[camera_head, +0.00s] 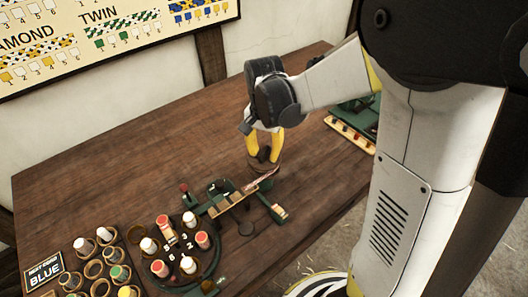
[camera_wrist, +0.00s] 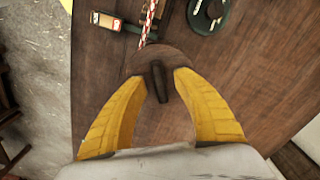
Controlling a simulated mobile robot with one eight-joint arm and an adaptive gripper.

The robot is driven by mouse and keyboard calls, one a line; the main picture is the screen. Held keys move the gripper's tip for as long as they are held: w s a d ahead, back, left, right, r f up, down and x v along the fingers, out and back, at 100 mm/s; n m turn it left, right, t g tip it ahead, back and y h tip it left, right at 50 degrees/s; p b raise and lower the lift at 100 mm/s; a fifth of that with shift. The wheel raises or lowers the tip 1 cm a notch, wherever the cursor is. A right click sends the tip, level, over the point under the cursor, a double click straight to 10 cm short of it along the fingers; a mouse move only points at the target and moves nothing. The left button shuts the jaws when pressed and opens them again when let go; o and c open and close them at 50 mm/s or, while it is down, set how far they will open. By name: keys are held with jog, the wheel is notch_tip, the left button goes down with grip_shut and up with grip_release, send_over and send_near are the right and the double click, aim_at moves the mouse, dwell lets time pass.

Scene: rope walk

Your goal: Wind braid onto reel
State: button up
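The reel (camera_head: 259,168) is a round brown wooden disc with a dark upright knob, on the table toward its far side. In the wrist view the reel (camera_wrist: 130,68) lies under my fingertips, its knob (camera_wrist: 158,82) between them. The red-and-white braid (camera_wrist: 150,20) runs from the reel to the green braiding machine (camera_head: 225,200); it also shows in the head view (camera_head: 264,180). My gripper (camera_head: 268,152) points down over the reel. Its yellow fingers (camera_wrist: 160,74) are apart, with gaps visible beside the knob. Whether the tips touch the disc is unclear.
Bobbins with white and red tops stand around the machine's ring (camera_head: 175,245). A bobbin rack (camera_head: 100,260) and a "NEXT CORD BLUE" sign (camera_head: 43,271) are front left. Another green device (camera_head: 355,125) stands right, behind my arm. The table's left rear (camera_head: 110,165) is clear.

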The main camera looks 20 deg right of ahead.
grip_shut()
